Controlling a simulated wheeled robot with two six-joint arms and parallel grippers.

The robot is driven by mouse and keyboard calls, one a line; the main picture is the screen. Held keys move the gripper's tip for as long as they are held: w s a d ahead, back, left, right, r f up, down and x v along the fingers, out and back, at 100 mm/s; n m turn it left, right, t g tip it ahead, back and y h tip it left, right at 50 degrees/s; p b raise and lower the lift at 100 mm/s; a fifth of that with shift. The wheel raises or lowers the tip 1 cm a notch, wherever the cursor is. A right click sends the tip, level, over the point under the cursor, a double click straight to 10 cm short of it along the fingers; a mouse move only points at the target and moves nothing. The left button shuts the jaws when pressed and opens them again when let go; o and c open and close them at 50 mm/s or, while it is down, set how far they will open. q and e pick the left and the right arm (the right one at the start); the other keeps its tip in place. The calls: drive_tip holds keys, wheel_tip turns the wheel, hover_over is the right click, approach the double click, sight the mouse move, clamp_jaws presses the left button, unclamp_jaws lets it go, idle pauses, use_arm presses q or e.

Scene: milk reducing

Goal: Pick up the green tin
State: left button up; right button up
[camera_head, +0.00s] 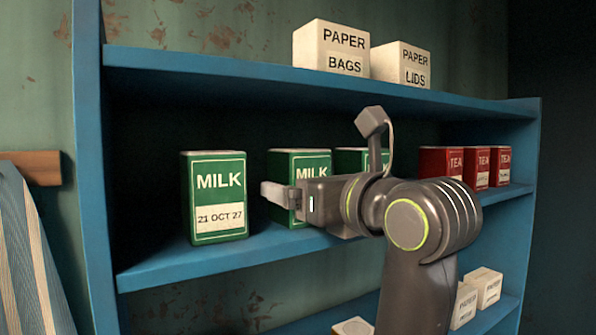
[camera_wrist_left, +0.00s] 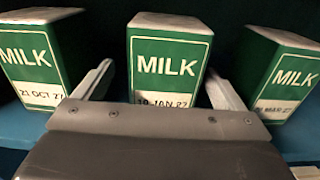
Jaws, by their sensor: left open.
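Three green tins marked MILK stand upright in a row on the blue middle shelf. The left tin (camera_head: 218,215) reads "21 OCT 27". The middle tin (camera_head: 300,163) is partly hidden by my left gripper (camera_head: 278,192); in the left wrist view the middle tin (camera_wrist_left: 168,60) seems to read "10 JAN 27". The right tin (camera_head: 352,160) is mostly behind my arm; in the left wrist view this tin (camera_wrist_left: 285,75) shows a MAR 27 date. My left gripper is open, its fingers spread at either side of the middle tin's front. Contact cannot be told.
Red TEA tins (camera_head: 440,163) stand farther right on the same shelf (camera_head: 190,265). PAPER BAGS (camera_head: 330,48) and PAPER LIDS (camera_head: 402,65) boxes sit on the shelf above, pale boxes (camera_head: 484,288) below. Gaps separate the milk tins. A striped cloth (camera_head: 25,250) hangs at left.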

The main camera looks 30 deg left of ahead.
use_arm(q)
drive_tip(key=shift+w+a+r+p, duration=0.15)
drive_tip(key=shift+a+r+p, duration=0.05)
drive_tip(key=shift+p, duration=0.1)
drive_tip(key=w+a+p, duration=0.1)
drive_tip(key=w+a+r+p, duration=0.1)
drive_tip(key=a+p, duration=0.1)
drive_tip(key=shift+w, duration=0.1)
drive_tip(key=shift+w+a+f+p, duration=0.3)
drive_tip(key=shift+a+p, duration=0.15)
drive_tip(key=shift+a, duration=0.1)
drive_tip(key=shift+d, duration=0.1)
drive_tip(key=c, duration=1.4)
